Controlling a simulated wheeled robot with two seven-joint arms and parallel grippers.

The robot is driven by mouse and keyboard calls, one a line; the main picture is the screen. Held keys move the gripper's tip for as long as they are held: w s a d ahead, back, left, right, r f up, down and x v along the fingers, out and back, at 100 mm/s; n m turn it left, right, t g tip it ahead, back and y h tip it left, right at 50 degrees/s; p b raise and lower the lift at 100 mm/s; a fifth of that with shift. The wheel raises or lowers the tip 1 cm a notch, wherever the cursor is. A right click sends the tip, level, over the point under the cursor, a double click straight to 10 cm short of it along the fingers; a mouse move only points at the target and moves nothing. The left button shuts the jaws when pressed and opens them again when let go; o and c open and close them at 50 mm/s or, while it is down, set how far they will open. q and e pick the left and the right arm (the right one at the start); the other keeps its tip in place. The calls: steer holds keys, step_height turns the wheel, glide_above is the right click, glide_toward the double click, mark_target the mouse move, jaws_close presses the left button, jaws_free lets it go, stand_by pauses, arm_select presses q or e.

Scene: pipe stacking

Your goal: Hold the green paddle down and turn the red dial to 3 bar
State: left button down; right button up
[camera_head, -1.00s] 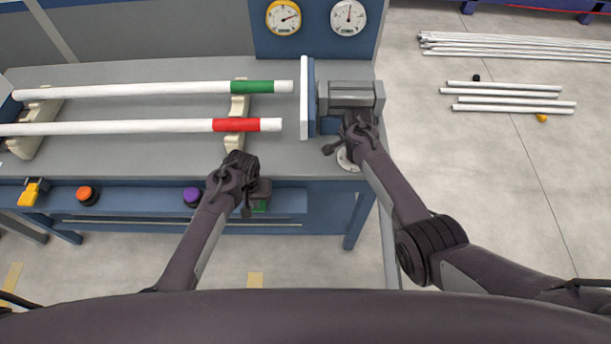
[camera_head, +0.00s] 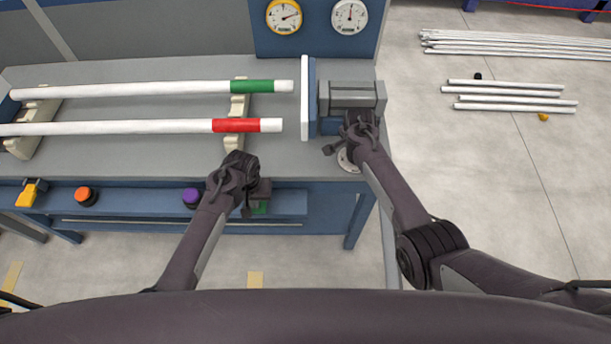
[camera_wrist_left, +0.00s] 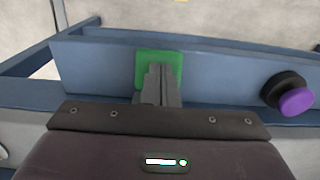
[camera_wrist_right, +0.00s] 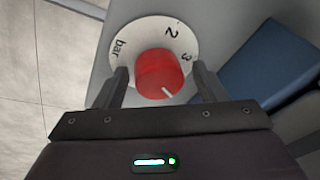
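The green paddle (camera_wrist_left: 174,60) is on the front of the blue bench and shows in part in the head view (camera_head: 260,208). My left gripper (camera_wrist_left: 160,75) has its fingers together in front of the paddle, overlapping its middle; whether they press it I cannot tell. The red dial (camera_wrist_right: 160,72) sits on a white scale disc (camera_wrist_right: 147,28) marked "2", "3" and "bar". Its white pointer line faces the lower right, away from the "3". My right gripper (camera_wrist_right: 160,80) has its fingers apart, one each side of the dial, with small gaps showing.
A yellow-rimmed gauge (camera_head: 284,17) and a white gauge (camera_head: 348,17) are on the back panel. Two white pipes with green (camera_head: 252,87) and red (camera_head: 236,125) bands lie on cradles. Orange (camera_head: 87,196) and purple (camera_head: 192,197) knobs sit along the bench front.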

steer(key=shift+s+d+f, duration=0.2)
steer(key=shift+s+f, duration=0.1)
steer(key=shift+w+r, duration=0.1)
steer(key=shift+r, duration=0.3)
steer(key=shift+c, duration=0.3)
steer(key=shift+r, duration=0.1)
steer(key=c, duration=0.8)
steer(key=shift+o, duration=0.2)
